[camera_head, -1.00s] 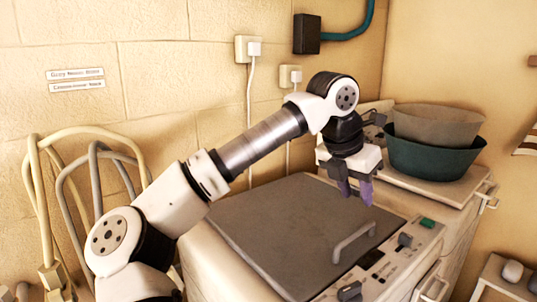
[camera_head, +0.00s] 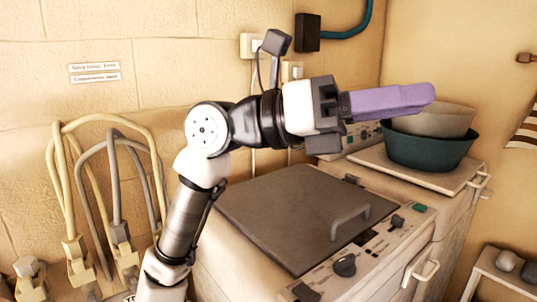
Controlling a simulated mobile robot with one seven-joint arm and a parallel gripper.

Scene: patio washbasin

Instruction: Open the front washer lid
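The front washer (camera_head: 225,262) is a cream machine with a flat dark grey lid (camera_head: 285,215) on top. The lid lies shut, and a grey bar handle (camera_head: 350,220) stands near its right front edge. My gripper (camera_head: 430,97) is raised well above the lid, apart from it. Its purple fingers point right and overlap in this view, so their spacing cannot be made out. No held object shows. The fingertips are in front of the bowls on the rear machine, in the picture.
A control panel with knobs (camera_head: 344,265) runs along the washer's right side, with a white handle (camera_head: 422,272) below. Behind it, a second machine (camera_head: 470,182) carries a dark green basin (camera_head: 420,155) and a grey-brown bowl (camera_head: 450,122). Hoses (camera_head: 110,190) hang on the left wall.

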